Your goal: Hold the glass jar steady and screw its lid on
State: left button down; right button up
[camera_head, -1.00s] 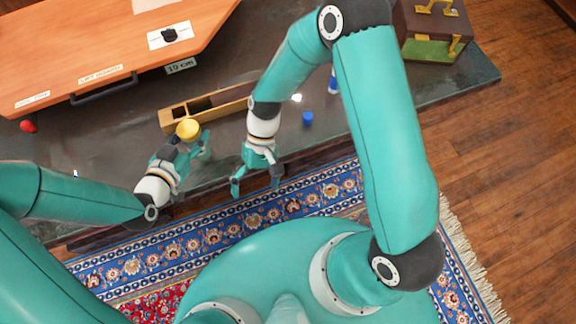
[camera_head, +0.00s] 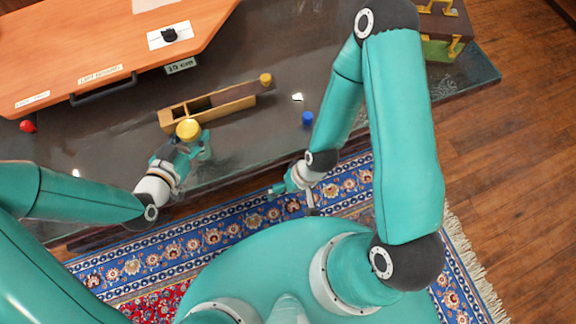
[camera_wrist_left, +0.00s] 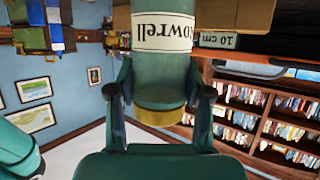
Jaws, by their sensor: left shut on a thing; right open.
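The glass jar (camera_wrist_left: 161,72) appears upside down in the left wrist view, with a cream label and a gold lid (camera_wrist_left: 160,112) at its lower end there. In the head view the yellow-gold lid (camera_head: 188,129) shows from above at the left gripper and hides most of the jar. The lid sits at the jar's end; I cannot tell how tight it is. My left gripper (camera_head: 187,147) is shut on the jar, with a finger on each side in the wrist view. My right gripper (camera_head: 291,197) is open and empty, to the right of the jar, over the table's front edge and rug.
A long wooden box (camera_head: 215,102) lies behind the jar, with a small yellow piece (camera_head: 265,79) at its right end. A blue cap (camera_head: 307,118) stands to the right. An orange board (camera_head: 110,45) fills the back left.

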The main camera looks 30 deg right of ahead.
pick_arm(q)
jog(key=w+a+r+n+t+y, duration=0.1)
jog(key=w+a+r+n+y, duration=0.1)
jog(key=a+n+y, duration=0.2)
jog(key=w+a+r+n+t+y, duration=0.1)
jog(key=w+a+n+t+y, duration=0.1)
jog(key=a, duration=0.9)
jog(key=w+n+y, duration=0.1)
jog(key=n+y, duration=0.1)
jog(key=shift+a+r+y, duration=0.2)
jog(key=shift+r+y, duration=0.1)
jog(key=shift+r, duration=0.05)
jog(key=shift+w, duration=0.1)
